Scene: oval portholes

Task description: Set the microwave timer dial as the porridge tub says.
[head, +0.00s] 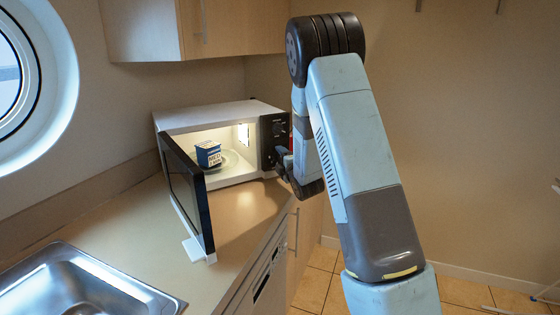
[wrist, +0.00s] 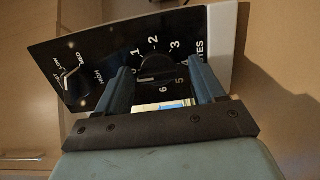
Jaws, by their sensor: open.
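The white microwave (head: 225,111) stands on the counter with its dark door (head: 186,190) wide open. The porridge tub (head: 209,154), blue and white, sits inside on the turntable plate (head: 232,163); its lettering is too small to read surely. The black control panel (head: 268,130) is at the microwave's right front. My gripper (head: 283,158) is at the panel, partly hidden by my arm. In the wrist view my open gripper (wrist: 160,75) has its fingers on either side of the dark timer dial (wrist: 157,70), amid minute numbers. I cannot tell whether they touch it, or its setting.
A second scale marked LOW, MED and HIGH (wrist: 75,70) is on the panel, left of the dial in the wrist view. A steel sink (head: 85,285) is at front left. A wall cupboard (head: 200,28) hangs above. Bare counter (head: 235,212) lies before the microwave.

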